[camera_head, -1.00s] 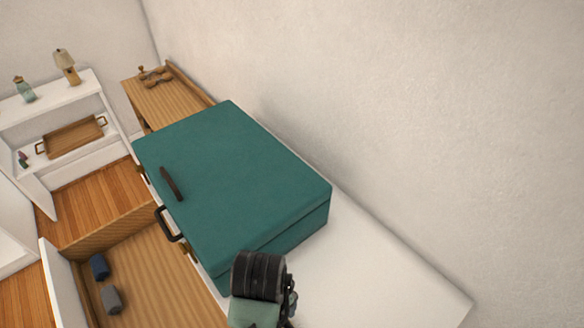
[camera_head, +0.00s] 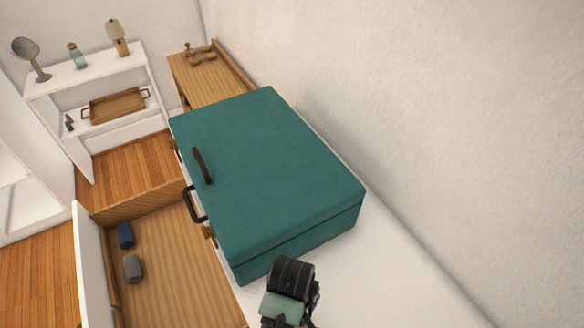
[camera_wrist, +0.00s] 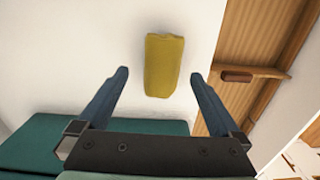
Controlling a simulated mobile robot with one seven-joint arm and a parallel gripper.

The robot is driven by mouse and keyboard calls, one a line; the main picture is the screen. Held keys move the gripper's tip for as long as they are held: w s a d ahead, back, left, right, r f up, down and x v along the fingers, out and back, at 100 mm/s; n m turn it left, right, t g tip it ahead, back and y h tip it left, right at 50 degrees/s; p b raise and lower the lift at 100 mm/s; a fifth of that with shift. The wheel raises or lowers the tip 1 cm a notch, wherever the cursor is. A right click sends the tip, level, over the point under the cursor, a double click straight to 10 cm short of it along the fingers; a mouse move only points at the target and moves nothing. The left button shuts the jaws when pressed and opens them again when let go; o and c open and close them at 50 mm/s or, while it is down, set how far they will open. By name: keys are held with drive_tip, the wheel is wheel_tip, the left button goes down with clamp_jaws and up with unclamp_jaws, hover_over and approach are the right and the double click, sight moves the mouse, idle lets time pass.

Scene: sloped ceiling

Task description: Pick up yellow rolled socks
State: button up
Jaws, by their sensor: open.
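The yellow rolled socks (camera_wrist: 164,65) show in the wrist view, lying on a white surface (camera_wrist: 80,50), ahead of and between the lines of my two fingers. My gripper (camera_wrist: 159,75) is open in the wrist view, with nothing between its dark blue fingers. The socks look apart from both fingers; how far below the fingertips they are I cannot tell. In the head view the yellow socks do not show. My arm (camera_head: 290,290) shows there at the bottom, beside the teal case.
A large closed teal case (camera_head: 270,180) with dark handles lies on the white top. Left of it is an open wooden drawer (camera_head: 180,265) holding a blue roll (camera_head: 125,235) and a grey roll (camera_head: 133,269). A white wall (camera_head: 450,120) bounds the right. A white shelf (camera_head: 90,75) stands behind.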

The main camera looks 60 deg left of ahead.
drive_tip(key=shift+f, duration=2)
drive_tip(key=shift+c, duration=0.2)
drive_tip(key=c, duration=1.2)
drive_tip(key=shift+o, duration=0.2)
drive_tip(key=shift+r, duration=0.15)
